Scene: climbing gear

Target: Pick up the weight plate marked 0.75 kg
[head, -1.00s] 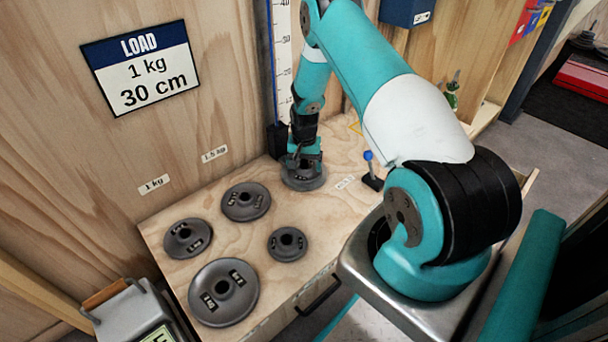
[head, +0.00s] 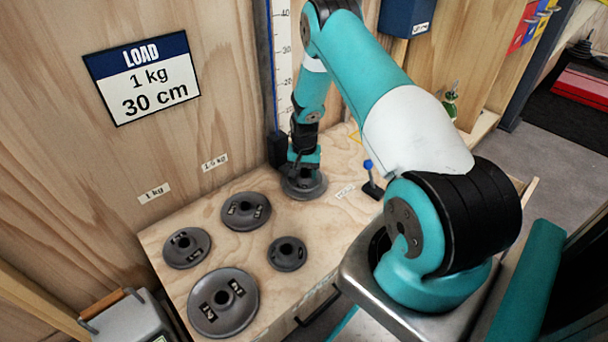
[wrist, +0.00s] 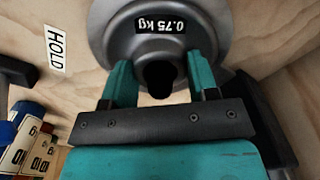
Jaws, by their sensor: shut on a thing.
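The grey weight plate (wrist: 115,40) fills the upper middle of the wrist view, and its black label reads 0.75 kg, upside down there. My gripper (wrist: 158,75) has its two teal fingers on either side of the plate's raised hub, shut on it. In the head view the same plate (head: 305,184) is at the back of the wooden bench top, under my gripper (head: 303,170). It lies flat, on or very close to the wood; I cannot tell which.
Several other grey plates lie to the left on the bench (head: 262,212), the nearest being a large one (head: 223,302). A blue-knobbed lever (head: 370,178) stands right of the held plate. A ruled post (head: 284,75) rises behind. A LOAD sign (head: 142,78) reads 1 kg, 30 cm.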

